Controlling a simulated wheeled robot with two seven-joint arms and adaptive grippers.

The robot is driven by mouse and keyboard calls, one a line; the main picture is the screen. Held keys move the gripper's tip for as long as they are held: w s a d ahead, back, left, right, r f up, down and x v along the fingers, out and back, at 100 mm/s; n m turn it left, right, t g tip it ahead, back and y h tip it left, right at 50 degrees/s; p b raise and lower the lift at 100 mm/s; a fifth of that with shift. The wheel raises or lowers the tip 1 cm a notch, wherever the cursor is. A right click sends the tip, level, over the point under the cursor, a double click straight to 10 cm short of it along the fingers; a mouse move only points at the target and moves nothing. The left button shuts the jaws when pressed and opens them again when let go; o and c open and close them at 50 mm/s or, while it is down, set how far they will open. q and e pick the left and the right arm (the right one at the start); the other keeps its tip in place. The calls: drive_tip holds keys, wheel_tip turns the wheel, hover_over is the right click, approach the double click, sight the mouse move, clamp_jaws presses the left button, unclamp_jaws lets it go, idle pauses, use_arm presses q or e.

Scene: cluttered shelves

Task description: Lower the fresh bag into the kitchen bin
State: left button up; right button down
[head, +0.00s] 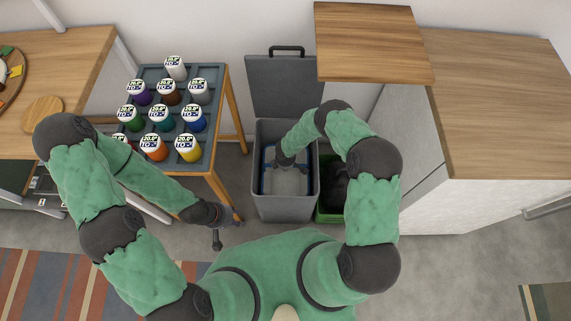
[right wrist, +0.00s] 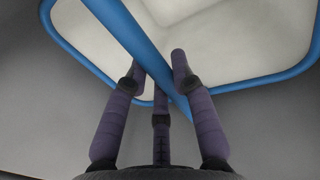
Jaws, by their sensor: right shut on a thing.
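The grey kitchen bin (head: 270,205) stands on the floor with its lid (head: 286,85) raised at the back. The fresh bag (head: 291,184), pale with a blue rim, is inside the bin's opening, with the grey walls around it. My right gripper (head: 281,163) reaches into the bin. In the right wrist view, the fingers (right wrist: 158,75) are shut on the blue bar across the bag (right wrist: 130,38); the pale inside lies beyond. The bag's underside is hidden. My left gripper (head: 228,230) is open and empty, low beside the bottle table's front leg.
A green bin (head: 328,214) with a dark bag (head: 341,185) stands right of the grey bin. A small table (head: 210,168) with several labelled bottles is at the left. A wooden board (head: 373,42) and counter (head: 500,105) are at the right.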

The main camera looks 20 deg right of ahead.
drive_tip(key=shift+f, duration=0.6)
idle(0.3)
drive_tip(key=c, duration=1)
unclamp_jaws()
drive_tip(key=shift+o, duration=0.2)
wheel_tip(320, 180, up, 12)
drive_tip(key=s, duration=0.2)
drive_tip(key=shift+s+a+f, duration=0.15)
drive_tip(key=shift+a, duration=0.15)
